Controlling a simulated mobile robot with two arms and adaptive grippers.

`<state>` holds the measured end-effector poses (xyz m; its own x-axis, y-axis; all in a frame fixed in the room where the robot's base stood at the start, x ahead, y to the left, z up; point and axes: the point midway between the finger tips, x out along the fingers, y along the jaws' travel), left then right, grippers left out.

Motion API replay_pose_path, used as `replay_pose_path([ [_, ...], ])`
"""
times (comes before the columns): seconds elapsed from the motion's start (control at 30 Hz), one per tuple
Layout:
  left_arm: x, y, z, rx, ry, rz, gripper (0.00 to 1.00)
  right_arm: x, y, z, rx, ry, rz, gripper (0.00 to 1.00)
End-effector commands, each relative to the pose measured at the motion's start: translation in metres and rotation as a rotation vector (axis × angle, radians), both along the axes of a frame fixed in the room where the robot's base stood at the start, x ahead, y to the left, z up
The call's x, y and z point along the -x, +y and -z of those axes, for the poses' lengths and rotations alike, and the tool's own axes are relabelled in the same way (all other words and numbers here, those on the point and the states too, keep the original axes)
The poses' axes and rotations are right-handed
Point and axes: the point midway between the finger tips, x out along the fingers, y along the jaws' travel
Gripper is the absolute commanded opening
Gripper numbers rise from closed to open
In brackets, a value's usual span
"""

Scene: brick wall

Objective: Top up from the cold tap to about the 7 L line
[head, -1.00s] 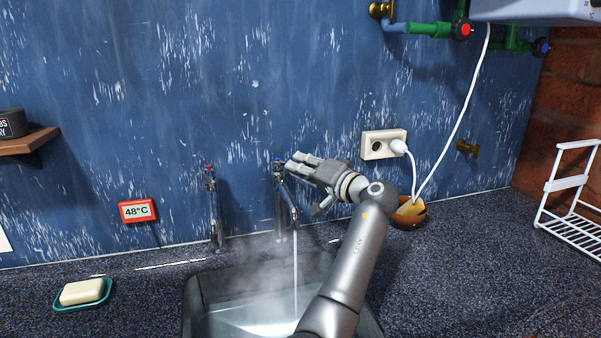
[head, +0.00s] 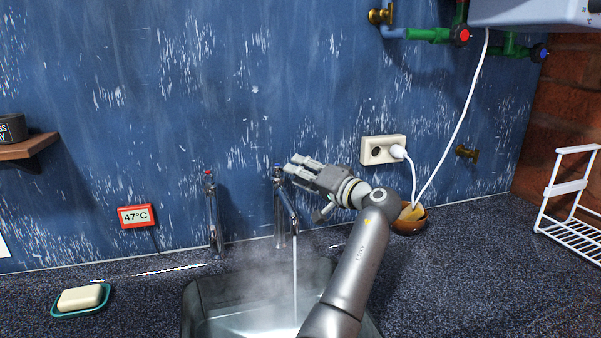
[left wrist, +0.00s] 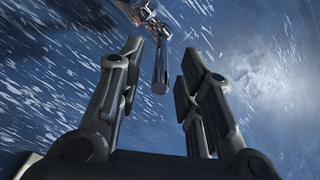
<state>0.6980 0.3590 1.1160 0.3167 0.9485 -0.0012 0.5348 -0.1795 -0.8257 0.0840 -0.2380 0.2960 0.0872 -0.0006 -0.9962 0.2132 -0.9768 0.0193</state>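The cold tap (head: 279,200), with a blue mark on top, stands behind the sink and a thin stream (head: 295,275) falls from its spout. The hot tap (head: 211,215), with a red mark, stands to its left; no stream shows from it. The sink (head: 195,300) holds steaming water (head: 240,322); no litre line is readable. My left gripper (head: 291,166) is open and empty, its fingertips just right of the cold tap's top; contact cannot be told. In the left wrist view its fingers (left wrist: 163,48) stand apart, with a tap (left wrist: 160,75) beyond the gap. My right gripper is out of view.
A red display (head: 136,216) reads 47°C. A soap dish (head: 60,312) with soap sits on the counter at left. A socket (head: 383,149) with a white cable, a brown bowl (head: 409,220) and a white rack (head: 570,215) are at right.

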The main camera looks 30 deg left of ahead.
Motion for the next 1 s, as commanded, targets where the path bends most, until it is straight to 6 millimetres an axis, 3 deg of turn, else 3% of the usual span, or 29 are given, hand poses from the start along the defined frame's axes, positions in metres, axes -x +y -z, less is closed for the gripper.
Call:
replay_pose_path([
  [0.4, 0.019, -0.060, 0.001, 0.000, 0.002, 0.001, 0.33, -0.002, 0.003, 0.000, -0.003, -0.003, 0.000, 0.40],
  [0.77, 0.022, -0.066, 0.001, 0.000, 0.002, 0.001, 0.33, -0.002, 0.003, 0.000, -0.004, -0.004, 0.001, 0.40],
  [0.87, 0.022, -0.066, -0.003, 0.000, 0.001, 0.000, 0.20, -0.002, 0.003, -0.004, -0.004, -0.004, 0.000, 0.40],
  [1.0, 0.022, -0.066, -0.029, -0.001, 0.000, 0.001, 0.02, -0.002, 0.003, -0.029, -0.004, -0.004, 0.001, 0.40],
])
